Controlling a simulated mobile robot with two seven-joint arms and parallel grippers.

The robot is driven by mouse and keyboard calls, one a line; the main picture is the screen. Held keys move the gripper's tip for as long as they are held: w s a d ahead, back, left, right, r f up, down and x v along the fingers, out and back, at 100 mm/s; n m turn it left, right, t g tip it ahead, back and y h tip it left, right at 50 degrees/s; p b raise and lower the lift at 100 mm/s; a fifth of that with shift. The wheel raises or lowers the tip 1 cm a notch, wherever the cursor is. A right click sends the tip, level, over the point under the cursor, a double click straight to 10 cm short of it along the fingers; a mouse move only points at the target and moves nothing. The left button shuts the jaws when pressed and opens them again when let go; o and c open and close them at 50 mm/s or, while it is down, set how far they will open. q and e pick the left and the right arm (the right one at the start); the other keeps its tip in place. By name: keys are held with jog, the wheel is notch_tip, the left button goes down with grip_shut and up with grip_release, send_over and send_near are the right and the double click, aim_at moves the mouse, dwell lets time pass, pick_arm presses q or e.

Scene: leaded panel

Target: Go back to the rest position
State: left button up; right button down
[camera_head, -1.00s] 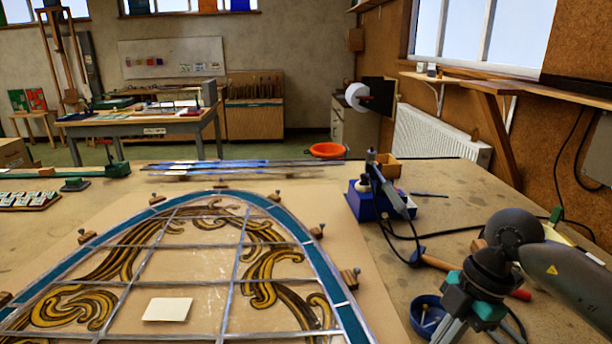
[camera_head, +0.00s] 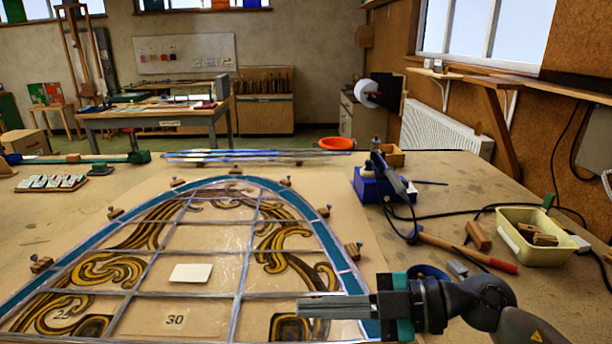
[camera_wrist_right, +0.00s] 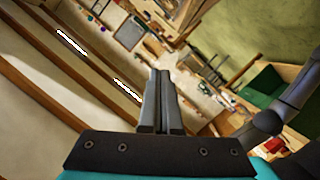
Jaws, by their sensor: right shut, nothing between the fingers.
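My right gripper (camera_head: 303,307) reaches in from the lower right in the head view. Its fingers point left, over the lower right part of the leaded panel (camera_head: 240,270). The fingers are together with nothing between them. In the right wrist view the shut fingers (camera_wrist_right: 163,75) point out across the room, and no held thing shows. The panel lies on the bench, with blue-green border strips and painted scrolls. My gripper and arm hide part of its lower right edge. My left gripper does not show.
A blue soldering station (camera_head: 372,187) stands right of the panel. A hammer (camera_head: 467,252) and a yellow tray (camera_head: 541,256) with wooden blocks lie on the right. Wooden blocks with pins surround the panel.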

jog(key=w+d+r+m+t+h, duration=0.1)
jog(key=w+d+r+m+t, duration=0.35)
jog(key=r+m+t, duration=0.6)
jog(key=d+f+m+t+h, duration=0.4)
jog(key=d+f+m+h, duration=0.7)
jog(key=f+h, duration=0.4)
jog(key=s+a+f+g, duration=0.1)
jog(key=s+f+g, duration=1.3)
jog(key=s+f, duration=0.6)
jog(key=s+f+b, duration=0.1)
jog(key=s+f, duration=0.1)
jog(key=f, duration=1)
jog(key=s+f+b, duration=0.1)
jog(key=s+f, duration=0.1)
jog(key=f, duration=0.9)
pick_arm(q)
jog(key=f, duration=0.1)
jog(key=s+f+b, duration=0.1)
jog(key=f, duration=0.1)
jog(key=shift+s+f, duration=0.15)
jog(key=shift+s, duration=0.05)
pick_arm(e)
jog(key=s+d+f+g, duration=0.2)
jog(key=s+f, duration=1.1)
jog(key=s, duration=0.1)
jog(key=shift+s+d+f, duration=0.25)
jog(key=shift+d, duration=0.1)
